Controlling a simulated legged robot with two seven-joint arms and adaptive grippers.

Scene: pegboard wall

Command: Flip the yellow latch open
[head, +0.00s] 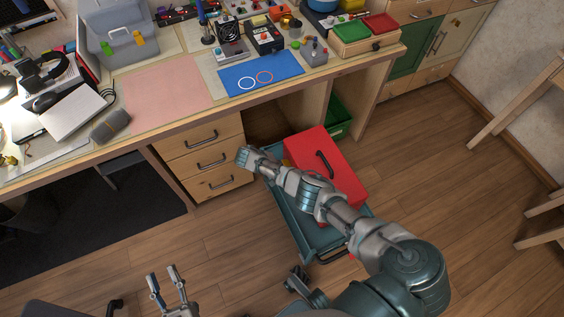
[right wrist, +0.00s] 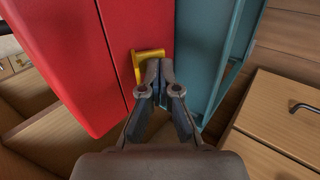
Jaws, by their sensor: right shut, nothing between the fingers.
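The red toolbox (head: 326,165) with a black handle lies in a teal cart (head: 290,212) below the workbench. In the right wrist view, a yellow latch (right wrist: 148,54) sits on the side of the red toolbox (right wrist: 105,45), near the teal cart wall (right wrist: 205,50). My right gripper (right wrist: 160,66) is shut and empty, its tips right by the latch; I cannot tell whether they touch it. In the head view my right arm reaches across the cart and the latch is not clear. My left gripper (head: 163,271) is open and empty at the bottom left, above the floor.
The workbench drawers (head: 205,162) stand left of the cart; a drawer front (right wrist: 290,115) shows in the right wrist view. A green bin (head: 338,122) is behind the cart. A grey case (head: 115,30) with yellow and green parts is on the bench.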

